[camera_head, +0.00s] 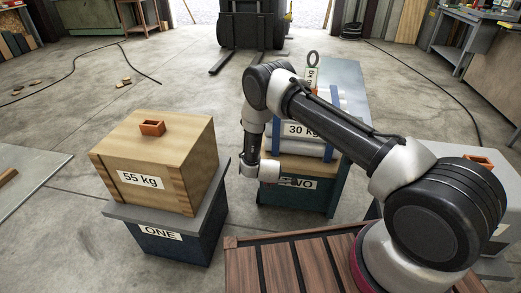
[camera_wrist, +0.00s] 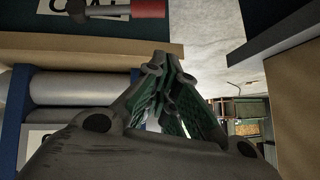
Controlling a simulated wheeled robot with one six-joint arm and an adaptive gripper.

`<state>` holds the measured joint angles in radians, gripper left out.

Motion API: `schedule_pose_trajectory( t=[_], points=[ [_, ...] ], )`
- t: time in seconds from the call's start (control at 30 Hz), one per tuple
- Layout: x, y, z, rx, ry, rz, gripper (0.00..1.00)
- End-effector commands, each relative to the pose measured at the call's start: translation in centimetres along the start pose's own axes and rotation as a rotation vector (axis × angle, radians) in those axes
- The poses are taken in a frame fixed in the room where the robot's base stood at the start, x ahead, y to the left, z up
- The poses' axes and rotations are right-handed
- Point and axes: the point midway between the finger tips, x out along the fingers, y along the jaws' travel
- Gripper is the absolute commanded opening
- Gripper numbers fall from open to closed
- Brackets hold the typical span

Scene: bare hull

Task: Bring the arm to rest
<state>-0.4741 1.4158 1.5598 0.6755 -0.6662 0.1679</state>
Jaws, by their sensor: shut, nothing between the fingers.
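My arm reaches up from the lower right of the head view, bends at a raised elbow and drops to the wrist between the two stands. In the wrist view my gripper (camera_wrist: 165,65) is shut with its fingertips together and nothing between them. The fingers themselves are hard to make out in the head view. In the wrist view grey cylinders (camera_wrist: 80,88) with a blue strap are at the left and a tan box side (camera_wrist: 292,100) at the right. The gripper seems apart from both.
A 55 kg wooden crate (camera_head: 150,160) with an orange handle sits on stand ONE (camera_head: 170,243). A strapped 30 kg load (camera_head: 300,148) sits on the teal stand (camera_head: 300,198). A slatted wooden deck (camera_head: 290,265) is in front. A forklift (camera_head: 250,25) stands behind; open floor lies left.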

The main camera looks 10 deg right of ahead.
Motion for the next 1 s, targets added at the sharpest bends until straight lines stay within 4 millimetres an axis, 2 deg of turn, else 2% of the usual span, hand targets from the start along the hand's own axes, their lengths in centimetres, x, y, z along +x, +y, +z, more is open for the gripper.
schedule_pose_trajectory(
  t=[0.17, 0.27, 0.33, 0.47, 0.53, 0.67, 0.77, 0.87, 1.0],
  points=[
    [0.0, 0.1, 0.7, -0.01, -0.03, 0.005, 0.0],
    [-0.1, 0.4, 3.0, -0.041, -0.127, 0.01, 0.0],
    [-0.8, 1.3, 5.4, -0.077, -0.224, 0.023, 0.0],
    [-3.3, 3.7, 10.0, -0.157, -0.419, 0.052, 0.0],
    [-6.0, 4.0, 11.0, -0.208, -0.54, 0.055, 0.0],
    [-11.2, 3.9, 9.6, -0.279, -0.704, 0.049, 0.0],
    [-15.2, 3.7, 7.3, -0.318, -0.794, 0.041, 0.0],
    [-19.9, 3.6, 4.0, -0.359, -0.87, 0.029, 0.0],
    [-27.7, 4.4, -1.8, -0.413, -0.955, 0.013, 0.0]
  ],
)
